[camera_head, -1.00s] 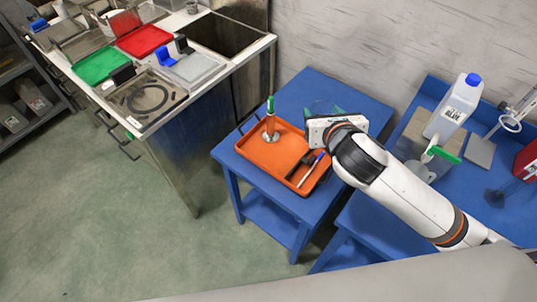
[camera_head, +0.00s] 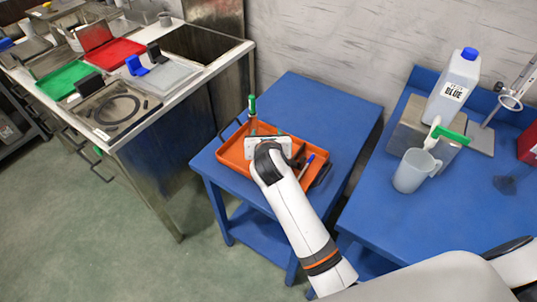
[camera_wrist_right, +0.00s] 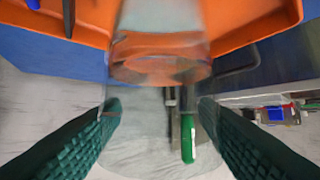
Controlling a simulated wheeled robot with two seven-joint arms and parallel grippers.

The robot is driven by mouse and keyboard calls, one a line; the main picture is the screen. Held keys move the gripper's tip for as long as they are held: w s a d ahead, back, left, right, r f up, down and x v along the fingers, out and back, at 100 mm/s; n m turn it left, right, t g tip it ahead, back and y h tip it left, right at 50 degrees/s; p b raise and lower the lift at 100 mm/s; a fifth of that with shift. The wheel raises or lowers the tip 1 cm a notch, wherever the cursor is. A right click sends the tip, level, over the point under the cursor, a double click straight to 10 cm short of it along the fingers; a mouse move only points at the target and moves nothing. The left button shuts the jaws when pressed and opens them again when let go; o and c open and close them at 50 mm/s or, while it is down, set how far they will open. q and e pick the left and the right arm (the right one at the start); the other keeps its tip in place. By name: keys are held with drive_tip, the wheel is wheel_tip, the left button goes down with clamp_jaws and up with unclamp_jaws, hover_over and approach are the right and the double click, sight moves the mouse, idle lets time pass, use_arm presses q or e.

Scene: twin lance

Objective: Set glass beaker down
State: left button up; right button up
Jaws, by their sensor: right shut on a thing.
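My right gripper (camera_head: 268,132) is over the orange tray (camera_head: 232,154) on the small blue table. In the right wrist view its two green ridged fingers (camera_wrist_right: 158,118) stand on either side of a clear glass beaker (camera_wrist_right: 160,66) and are shut on it. The beaker's round end shows against the orange tray. In the head view the beaker is mostly hidden by my gripper. I cannot tell whether it touches the tray. My left gripper is not in view.
A green-handled tool (camera_head: 252,106) stands at the tray's back left. A pen (camera_head: 306,166) lies at its right. The blue table (camera_head: 335,108) is clear behind the tray. A jug (camera_head: 414,171) and a large bottle (camera_head: 455,86) stand on the right-hand table.

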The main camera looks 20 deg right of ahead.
wheel_tip(320, 180, down, 5)
drive_tip(key=shift+f+b, duration=0.1)
drive_tip(key=shift+b, duration=0.4)
drive_tip(key=shift+f, duration=0.3)
drive_tip(key=shift+f, duration=0.2)
drive_tip(key=o, duration=1.1)
drive_tip(key=shift+r, duration=0.15)
drive_tip(key=p+v, duration=0.1)
drive_tip(key=v, duration=1.1)
